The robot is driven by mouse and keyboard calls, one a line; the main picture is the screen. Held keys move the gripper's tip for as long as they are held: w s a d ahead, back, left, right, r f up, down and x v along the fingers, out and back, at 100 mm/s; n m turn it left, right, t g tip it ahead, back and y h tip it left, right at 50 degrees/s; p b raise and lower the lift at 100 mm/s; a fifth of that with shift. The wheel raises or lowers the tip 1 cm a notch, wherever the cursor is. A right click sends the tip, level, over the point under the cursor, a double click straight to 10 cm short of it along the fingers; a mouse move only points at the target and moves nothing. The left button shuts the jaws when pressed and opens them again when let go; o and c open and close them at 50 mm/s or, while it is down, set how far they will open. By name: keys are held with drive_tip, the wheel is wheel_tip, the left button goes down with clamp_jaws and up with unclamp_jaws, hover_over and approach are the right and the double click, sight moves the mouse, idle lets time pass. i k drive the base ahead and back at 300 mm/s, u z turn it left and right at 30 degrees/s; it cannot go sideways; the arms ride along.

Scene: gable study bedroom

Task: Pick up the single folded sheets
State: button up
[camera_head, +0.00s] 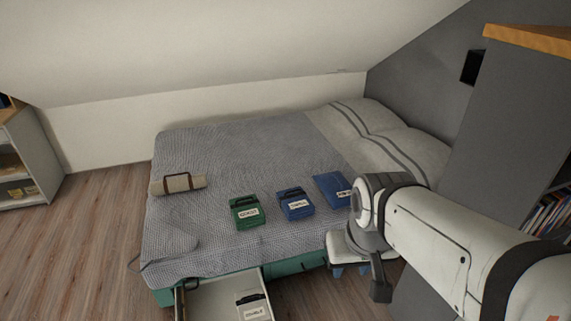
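Several labelled, folded bundles with carry straps are in view, but their labels are too small to read, so I cannot tell which are the single folded sheets. A green bundle (246,213), a blue bundle (295,205) and a darker blue, flatter bundle (334,188) lie in a row near the bed's front edge. A pale bundle (252,306) with a dark handle lies in the open drawer. My gripper (381,291) points down at the right, in front of the bed and apart from the bundles. Its fingers are not clear.
The bed (240,155) stands under a sloped ceiling. A beige roll (178,184) lies at its left. The white drawer (212,300) is pulled out from the green bed base. A small white-topped stool (343,250) stands beside my arm. Wood floor is clear at left.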

sight(295, 203)
drive_tip(key=i, duration=0.85)
drive_tip(key=u, duration=0.05)
